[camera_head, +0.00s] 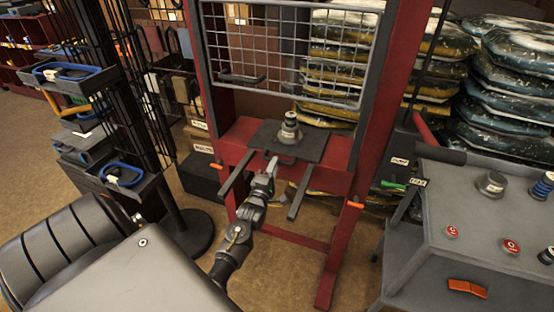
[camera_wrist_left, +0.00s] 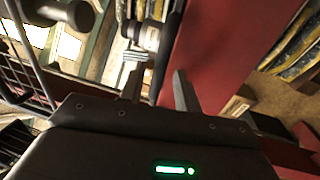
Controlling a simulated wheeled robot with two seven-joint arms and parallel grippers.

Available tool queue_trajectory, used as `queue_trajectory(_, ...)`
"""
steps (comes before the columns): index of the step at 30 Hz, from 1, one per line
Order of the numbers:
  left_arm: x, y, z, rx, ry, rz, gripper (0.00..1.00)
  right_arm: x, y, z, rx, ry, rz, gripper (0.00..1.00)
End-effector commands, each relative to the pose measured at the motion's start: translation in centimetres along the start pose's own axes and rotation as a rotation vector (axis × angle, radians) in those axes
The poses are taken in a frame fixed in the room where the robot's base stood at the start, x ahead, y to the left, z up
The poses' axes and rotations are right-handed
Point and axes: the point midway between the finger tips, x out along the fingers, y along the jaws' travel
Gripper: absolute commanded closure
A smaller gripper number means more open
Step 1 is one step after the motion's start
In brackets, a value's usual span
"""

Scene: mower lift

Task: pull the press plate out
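The press plate (camera_head: 312,148) is a flat dark plate in the red press frame (camera_head: 375,110). It carries a round metal part (camera_head: 289,129). Two dark bars (camera_head: 301,192) stick out in front of the press bed, one on each side of my left gripper. My left gripper (camera_head: 270,166) is at the plate's front edge, between the bars; I cannot tell whether it touches the plate. In the left wrist view my left gripper (camera_wrist_left: 160,88) has its two fingers apart, with nothing clearly held between them. My right gripper is not in view.
A wire mesh guard (camera_head: 290,50) hangs above the plate. A black rack with trays (camera_head: 125,174) stands at the left. Stacked bags (camera_head: 505,90) are behind. The floor before the press is partly free.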

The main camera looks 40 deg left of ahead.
Motion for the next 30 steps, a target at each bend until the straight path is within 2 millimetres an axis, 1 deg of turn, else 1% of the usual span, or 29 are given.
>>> queue_trajectory(1, 0.9, 0.2, -0.1, 0.001, 0.000, 0.001, 0.67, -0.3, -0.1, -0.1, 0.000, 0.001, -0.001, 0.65)
queue_trajectory(6, 2.7, 0.1, -0.1, 0.000, 0.001, 0.001, 0.67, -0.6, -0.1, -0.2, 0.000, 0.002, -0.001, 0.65)
queue_trajectory(10, 3.2, 0.0, -0.1, 0.001, 0.001, 0.000, 0.67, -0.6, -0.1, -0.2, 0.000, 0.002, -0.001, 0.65)
queue_trajectory(17, 3.2, 0.0, -0.1, 0.001, 0.000, 0.000, 0.67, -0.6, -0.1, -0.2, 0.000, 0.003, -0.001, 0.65)
queue_trajectory(18, 3.2, 0.0, -0.1, 0.001, 0.000, 0.000, 0.69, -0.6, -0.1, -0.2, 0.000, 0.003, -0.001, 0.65)
queue_trajectory(19, 3.2, 0.0, 0.0, 0.001, 0.000, 0.000, 0.72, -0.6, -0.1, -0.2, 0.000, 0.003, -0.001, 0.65)
queue_trajectory(25, 3.2, 0.0, 0.0, 0.001, 0.000, 0.000, 0.99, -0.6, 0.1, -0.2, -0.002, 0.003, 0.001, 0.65)
queue_trajectory(26, 3.2, 0.0, 0.0, 0.001, 0.000, 0.000, 1.00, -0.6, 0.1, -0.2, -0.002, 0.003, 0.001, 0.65)
queue_trajectory(30, 3.2, 0.0, 0.0, 0.001, 0.000, -0.001, 1.00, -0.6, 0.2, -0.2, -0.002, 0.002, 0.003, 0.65)
